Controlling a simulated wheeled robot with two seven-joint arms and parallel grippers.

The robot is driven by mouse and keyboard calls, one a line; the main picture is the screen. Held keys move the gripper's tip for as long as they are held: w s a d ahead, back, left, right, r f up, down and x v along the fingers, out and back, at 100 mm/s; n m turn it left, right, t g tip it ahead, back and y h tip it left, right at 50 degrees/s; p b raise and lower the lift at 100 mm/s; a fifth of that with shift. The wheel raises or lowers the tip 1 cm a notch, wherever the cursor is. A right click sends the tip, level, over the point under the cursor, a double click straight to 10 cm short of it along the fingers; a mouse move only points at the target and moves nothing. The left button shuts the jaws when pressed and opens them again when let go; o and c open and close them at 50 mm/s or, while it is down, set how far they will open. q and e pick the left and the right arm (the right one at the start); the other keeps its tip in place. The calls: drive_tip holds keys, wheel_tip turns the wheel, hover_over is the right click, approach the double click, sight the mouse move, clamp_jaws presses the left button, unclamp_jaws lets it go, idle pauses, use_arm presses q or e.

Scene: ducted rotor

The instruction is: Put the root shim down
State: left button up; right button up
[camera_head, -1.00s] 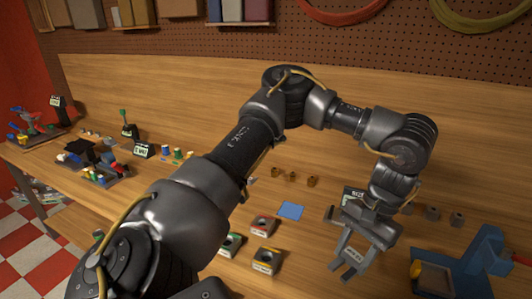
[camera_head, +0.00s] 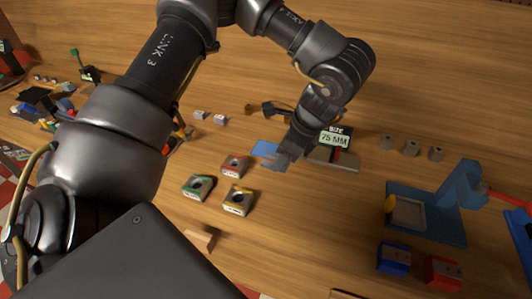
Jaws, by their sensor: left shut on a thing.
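My left gripper (camera_head: 275,161) points down over the near right part of a flat blue square (camera_head: 263,148) on the wooden bench. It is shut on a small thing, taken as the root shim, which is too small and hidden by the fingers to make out. I cannot tell whether the shim touches the blue square. My right gripper is not in view.
Red (camera_head: 235,165), green (camera_head: 197,187) and yellow (camera_head: 237,200) holed blocks lie left of and nearer than the gripper. A "75 MM" sign (camera_head: 335,139) stands close to its right. A blue fixture (camera_head: 447,222) is farther right. Bench between is clear.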

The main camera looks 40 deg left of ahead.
use_arm(q)
drive_tip(key=a+f+m+t+h+b, duration=0.1)
drive_tip(key=a+m+t+h+b, duration=0.15)
drive_tip(key=a+m, duration=0.8)
drive_tip(key=a+f+m+t+h+b, duration=0.25)
drive_tip(key=a+m+h, duration=0.2)
drive_tip(key=m, duration=1.15)
drive_tip(key=shift+y, duration=0.3)
drive_tip(key=w+a+f+b, duration=0.1)
drive_tip(key=w+f, duration=0.1)
drive_tip(key=w, duration=0.2)
drive_tip(key=w+a+f+b, duration=0.1)
drive_tip(key=w+f, duration=0.2)
drive_tip(key=w, duration=0.1)
drive_tip(key=w+a+f+b, duration=0.1)
drive_tip(key=w+f+b, duration=0.1)
drive_tip(key=w+f, duration=0.1)
drive_tip(key=shift+w+a, duration=0.2)
drive_tip(key=shift+w, duration=0.45)
drive_tip(key=shift+w+f, duration=0.15)
drive_tip(key=shift+w, duration=0.1)
drive_tip(key=f, duration=0.3)
drive_tip(key=shift+w+a+f, duration=0.1)
drive_tip(key=shift+w, duration=0.1)
drive_tip(key=shift+f, duration=0.25)
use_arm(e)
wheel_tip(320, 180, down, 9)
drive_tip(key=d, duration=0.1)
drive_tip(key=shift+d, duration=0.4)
